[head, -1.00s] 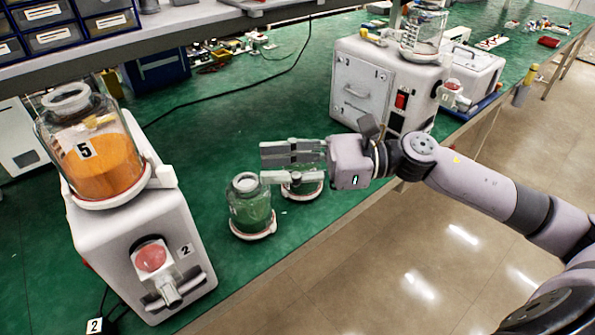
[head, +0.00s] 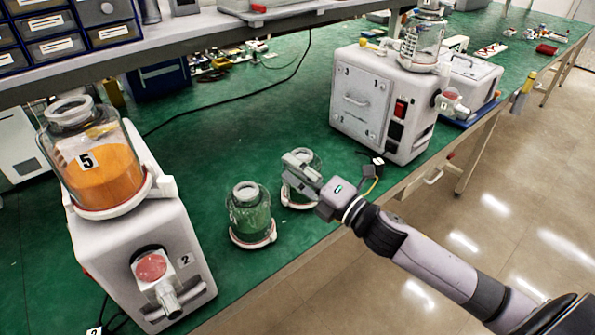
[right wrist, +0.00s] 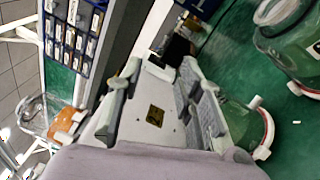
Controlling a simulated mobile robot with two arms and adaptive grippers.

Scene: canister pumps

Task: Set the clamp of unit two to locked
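Unit two is the white machine (head: 150,235) at the left, marked 2. A glass jar of orange powder labelled 5 (head: 100,180) sits upright in the white ring on its top. A small yellow part (head: 102,131) shows through the upper glass of that jar; I cannot tell whether it is the clamp or how it is set. My right gripper (head: 298,164) is open and empty, above and overlapping the rear green jar (head: 300,192), well right of unit two. Its spread fingers show in the right wrist view (right wrist: 160,90). My left gripper is not in view.
A second green jar (head: 250,215) stands between my right gripper and unit two. Another white machine (head: 385,100) with a jar stands at the back right. A shelf with drawers (head: 65,35) overhangs the back left. Green bench (head: 225,135) is bare behind the jars.

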